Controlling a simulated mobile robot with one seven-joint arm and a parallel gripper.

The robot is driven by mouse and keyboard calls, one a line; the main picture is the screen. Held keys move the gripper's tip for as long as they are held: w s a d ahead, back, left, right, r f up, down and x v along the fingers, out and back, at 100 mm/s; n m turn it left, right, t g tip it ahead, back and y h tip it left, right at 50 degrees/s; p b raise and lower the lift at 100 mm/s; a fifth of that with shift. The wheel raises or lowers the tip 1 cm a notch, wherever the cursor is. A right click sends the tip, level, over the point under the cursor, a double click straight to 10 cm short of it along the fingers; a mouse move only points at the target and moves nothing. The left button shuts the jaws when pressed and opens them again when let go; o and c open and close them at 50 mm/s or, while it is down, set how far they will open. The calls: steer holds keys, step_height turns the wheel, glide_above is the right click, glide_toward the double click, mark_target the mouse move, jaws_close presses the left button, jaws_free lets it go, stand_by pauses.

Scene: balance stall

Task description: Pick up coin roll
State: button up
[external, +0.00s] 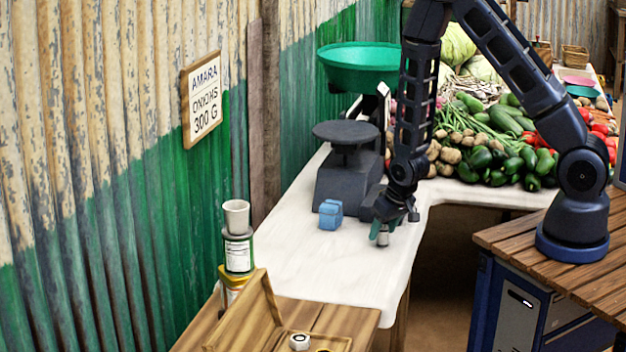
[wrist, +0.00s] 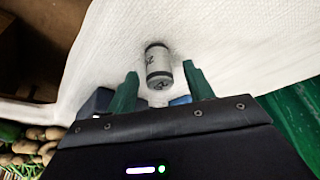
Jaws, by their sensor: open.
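The coin roll (wrist: 158,62) is a small pale cylinder with dark bands near its ends. In the wrist view it lies on the white counter, in line with the gap between my fingers and just beyond their tips. My gripper (wrist: 158,78) is open, its two green fingers apart with nothing held between them. In the external view my gripper (external: 385,222) points down, low over the counter's right edge. The coin roll (external: 383,238) shows there as a small grey cylinder by the fingertips; whether they touch it I cannot tell.
A blue block (external: 330,214) sits left of my gripper, before the dark scale (external: 346,178) with its green pan (external: 358,66). Vegetables (external: 490,150) are heaped behind. A wooden tray (external: 250,318) and stacked tins (external: 238,252) stand at front left. The white counter's front (external: 325,270) is clear.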

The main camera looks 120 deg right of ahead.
steer(key=shift+x, duration=1.15)
jaws_close()
